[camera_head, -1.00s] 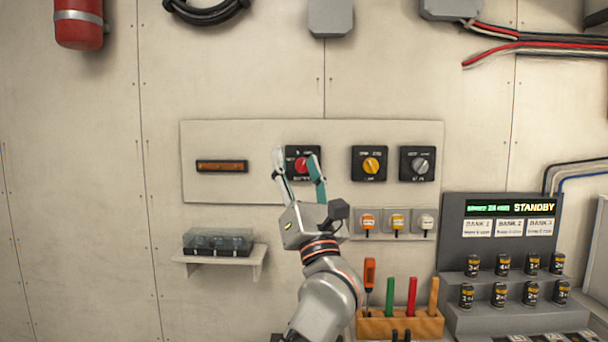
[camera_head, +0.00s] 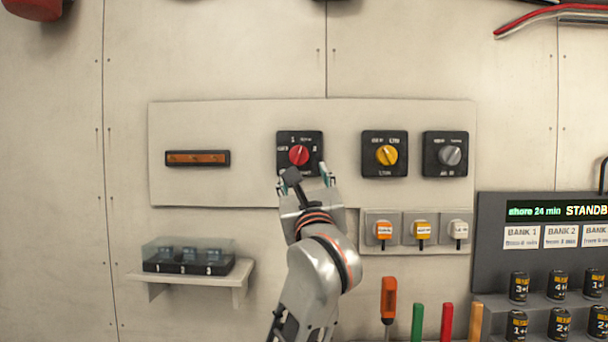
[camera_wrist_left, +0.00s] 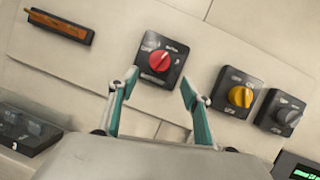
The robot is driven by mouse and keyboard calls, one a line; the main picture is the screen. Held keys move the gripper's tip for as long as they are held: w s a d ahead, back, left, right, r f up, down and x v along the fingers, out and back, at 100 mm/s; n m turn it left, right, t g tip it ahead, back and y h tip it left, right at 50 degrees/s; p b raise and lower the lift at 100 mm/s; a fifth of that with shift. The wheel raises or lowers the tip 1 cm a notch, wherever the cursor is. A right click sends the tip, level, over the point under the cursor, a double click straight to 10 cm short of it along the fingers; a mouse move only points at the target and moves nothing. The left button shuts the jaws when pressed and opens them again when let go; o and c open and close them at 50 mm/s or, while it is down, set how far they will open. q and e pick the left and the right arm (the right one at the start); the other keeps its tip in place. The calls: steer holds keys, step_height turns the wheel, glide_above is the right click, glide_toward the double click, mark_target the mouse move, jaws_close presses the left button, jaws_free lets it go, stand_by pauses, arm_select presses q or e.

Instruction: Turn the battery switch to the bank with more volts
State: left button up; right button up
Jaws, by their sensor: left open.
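The battery switch with a red knob (camera_head: 299,155) sits in a black square plate on the pale wall panel. In the left wrist view the red knob (camera_wrist_left: 159,61) lies ahead of and between my fingers. My left gripper (camera_head: 305,178) is open and empty, just below the red switch and apart from the knob in the wrist view. Its two teal-lined fingers show in the left wrist view (camera_wrist_left: 156,88). The display unit (camera_head: 557,211) carries BANK 1, BANK 2 and BANK 3 labels; their small print is too small to read. My right gripper is not in view.
A yellow-knob switch (camera_head: 387,155) and a grey-knob switch (camera_head: 451,155) sit to the right. Below them is a row of small toggles (camera_head: 422,231). A shelf (camera_head: 190,279) holds a clear-covered box. An orange screwdriver (camera_head: 388,297) stands at lower right.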

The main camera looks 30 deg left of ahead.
mark_target(300, 159)
arm_select(q)
steer(key=x, duration=0.7)
steer(key=shift+w+a+r, duration=0.1)
steer(key=shift+a+r, duration=0.1)
steer(key=shift+a, duration=0.05)
steer(key=c, duration=1.1)
